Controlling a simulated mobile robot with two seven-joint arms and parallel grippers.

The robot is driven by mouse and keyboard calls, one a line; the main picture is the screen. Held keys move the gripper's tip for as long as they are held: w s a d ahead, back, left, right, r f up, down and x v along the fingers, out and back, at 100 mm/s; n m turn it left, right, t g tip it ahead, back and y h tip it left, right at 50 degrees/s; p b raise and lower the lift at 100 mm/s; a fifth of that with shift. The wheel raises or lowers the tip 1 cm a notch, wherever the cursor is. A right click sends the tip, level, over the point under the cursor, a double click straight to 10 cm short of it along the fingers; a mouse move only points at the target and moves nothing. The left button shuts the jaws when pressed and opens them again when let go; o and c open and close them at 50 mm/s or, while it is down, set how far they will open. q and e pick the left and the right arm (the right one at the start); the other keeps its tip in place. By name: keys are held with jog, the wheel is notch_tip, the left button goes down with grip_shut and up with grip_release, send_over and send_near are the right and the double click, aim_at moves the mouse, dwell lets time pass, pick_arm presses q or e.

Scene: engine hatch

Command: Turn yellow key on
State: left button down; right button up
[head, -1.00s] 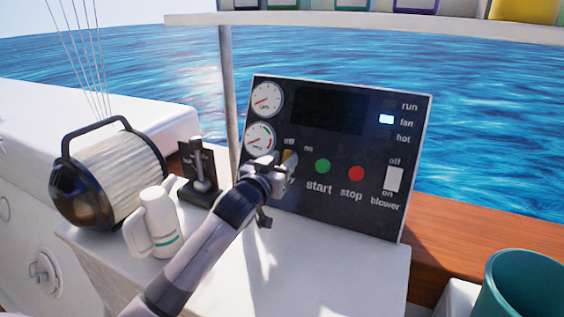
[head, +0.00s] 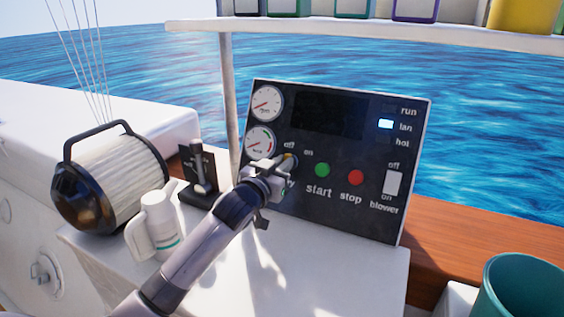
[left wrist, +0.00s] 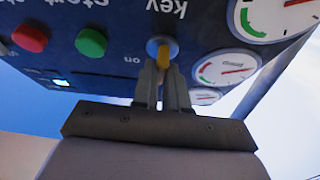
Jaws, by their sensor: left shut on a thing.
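The yellow key (left wrist: 164,53) sits in its round switch on the dark control panel (head: 335,165). In the left wrist view, which shows the panel upside down, my left gripper (left wrist: 163,72) has its two fingers shut on the key. My right gripper is in neither view.
Green start button (head: 322,170) and red stop button (head: 356,177) are right of the key. A teal bucket (head: 522,287) is front right.

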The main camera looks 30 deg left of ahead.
pick_arm(q)
jog(key=m+h+p, duration=0.1)
jog(key=m+p, duration=0.1)
jog(key=m+h+p, duration=0.1)
jog(key=m+p, duration=0.1)
jog(key=shift+a+r, duration=0.15)
jog(key=shift+r, duration=0.2)
jog(key=m+h+p, duration=0.1)
jog(key=m+p, duration=0.1)
jog(key=m, duration=0.1)
jog(key=m+g+h+p, duration=0.1)
jog(key=m+p, duration=0.1)
jog(key=p, duration=0.1)
jog(key=shift+a+m+g, duration=0.1)
jog(key=shift+m+g, duration=0.2)
jog(key=shift+m, duration=0.1)
jog(key=shift+f+m+g+h+p, duration=0.1)
jog(key=shift+m+g+h+p, duration=0.35)
jog(key=shift+m, duration=0.5)
jog(key=shift+f+m+g+h+p, duration=0.2)
jog(key=shift+m+p, duration=0.35)
jog(key=shift+m, duration=0.4)
jog(key=shift+r, duration=0.1)
jog(key=c, duration=1.2)
grip_release()
jog(key=shift+o, duration=0.2)
